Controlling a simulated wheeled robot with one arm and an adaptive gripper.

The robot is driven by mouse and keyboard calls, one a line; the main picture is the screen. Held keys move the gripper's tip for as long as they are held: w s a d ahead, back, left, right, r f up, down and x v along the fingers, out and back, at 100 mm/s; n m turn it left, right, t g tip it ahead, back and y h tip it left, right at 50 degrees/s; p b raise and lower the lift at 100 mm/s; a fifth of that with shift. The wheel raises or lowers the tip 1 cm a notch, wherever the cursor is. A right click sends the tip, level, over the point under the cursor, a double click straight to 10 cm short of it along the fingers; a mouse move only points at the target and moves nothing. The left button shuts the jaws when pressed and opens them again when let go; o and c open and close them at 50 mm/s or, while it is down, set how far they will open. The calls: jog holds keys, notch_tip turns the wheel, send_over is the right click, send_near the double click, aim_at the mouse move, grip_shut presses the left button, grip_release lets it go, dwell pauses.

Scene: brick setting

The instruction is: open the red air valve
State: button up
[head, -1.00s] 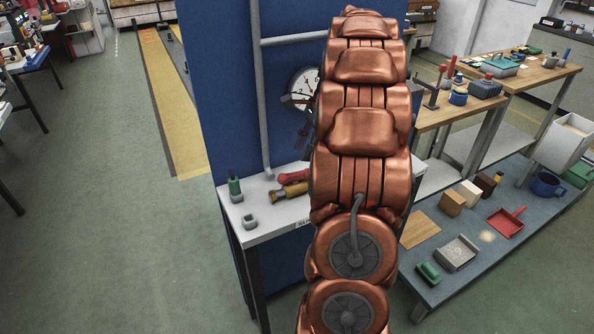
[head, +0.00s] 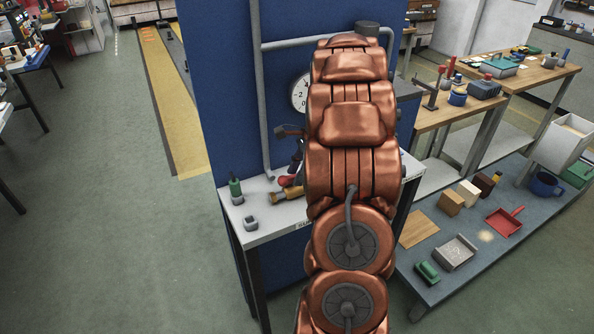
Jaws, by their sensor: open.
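My copper-coloured arm covers the middle of the blue panel (head: 222,80). A dark part of my gripper (head: 290,132) shows at the arm's left edge, below the gauge, in front of the panel; the rest is hidden. It is open. No red air valve can be made out for certain, and part of the panel and pipework is behind my arm. A small red object (head: 286,181) shows low beside the arm, at the small white-topped table; I cannot tell what it is. I see nothing held.
A grey pipe (head: 261,110) runs down the panel beside a white round gauge (head: 299,93). The white tabletop (head: 262,218) holds a green-topped bottle (head: 235,188) and a wooden-handled tool (head: 294,199). A low bench (head: 433,287) with several items stands right. Floor at left is clear.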

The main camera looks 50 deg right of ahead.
jog(key=shift+c, duration=0.3)
grip_shut()
jog(key=shift+w, duration=0.1)
jog(key=shift+f+n+b, duration=0.1)
jog(key=shift+n+b, duration=0.3)
jog(key=shift+n, duration=0.3)
jog(key=shift+n+g, duration=0.4)
jog(key=shift+n, duration=0.1)
jog(key=shift+o, duration=0.3)
grip_release()
